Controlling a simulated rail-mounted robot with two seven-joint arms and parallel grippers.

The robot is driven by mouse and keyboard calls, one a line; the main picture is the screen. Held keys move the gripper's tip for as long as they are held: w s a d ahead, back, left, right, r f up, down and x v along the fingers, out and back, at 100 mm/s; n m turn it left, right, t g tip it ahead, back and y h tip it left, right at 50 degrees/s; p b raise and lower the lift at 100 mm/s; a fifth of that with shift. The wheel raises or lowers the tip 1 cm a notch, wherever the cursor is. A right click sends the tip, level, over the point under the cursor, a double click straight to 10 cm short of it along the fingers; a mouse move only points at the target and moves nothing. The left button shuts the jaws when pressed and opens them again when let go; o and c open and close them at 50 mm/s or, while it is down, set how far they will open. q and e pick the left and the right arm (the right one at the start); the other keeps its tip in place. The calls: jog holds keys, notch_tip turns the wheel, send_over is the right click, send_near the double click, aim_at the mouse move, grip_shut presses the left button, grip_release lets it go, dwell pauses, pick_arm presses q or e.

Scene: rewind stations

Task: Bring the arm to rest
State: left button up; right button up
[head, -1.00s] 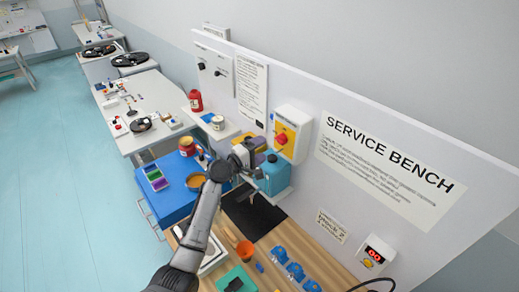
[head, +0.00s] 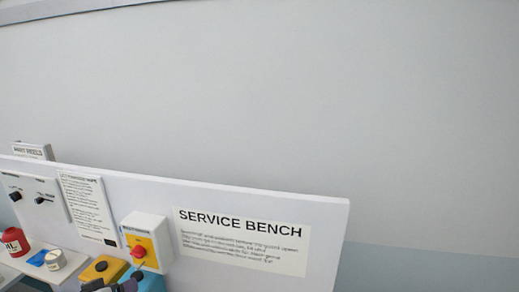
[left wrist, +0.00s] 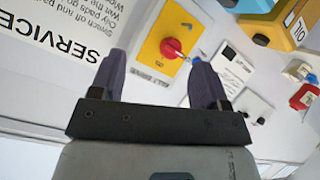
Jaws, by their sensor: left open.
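My left gripper (head: 124,284) shows only in part at the bottom edge of the head view, below the yellow switch box. In the left wrist view my left gripper (left wrist: 160,74) is open, with two dark fingers apart and nothing between them. The yellow-fronted switch box (head: 151,226) with a red knob (head: 138,251) is on the white panel. In the left wrist view the red knob (left wrist: 171,48) appears beyond and between the fingertips, apart from them. Most of my left arm is out of the head view. My right gripper is not in view.
The white service bench panel (head: 325,215) stands before the grey wall. A red canister (head: 14,241), a pale jar (head: 54,259) and a yellow object (head: 104,269) are at lower left.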

pick_arm(q)
jog(key=s+d+f+m+g, duration=0.1)
jog(key=s+d+f+g, duration=0.2)
jog(key=s+f, duration=0.4)
jog(key=s+d+f+m+g+y, duration=0.1)
jog(key=s+d+f, duration=0.5)
jog(key=s, duration=1.3)
jog(key=s+d+f+m+g+y, duration=0.1)
jog(key=s+d+f+g, duration=0.3)
jog(key=s+f, duration=0.5)
jog(key=s+m, duration=0.1)
jog(key=s, duration=0.3)
jog(key=shift+s+d+f+m+g, duration=0.3)
jog(key=shift+s, duration=0.1)
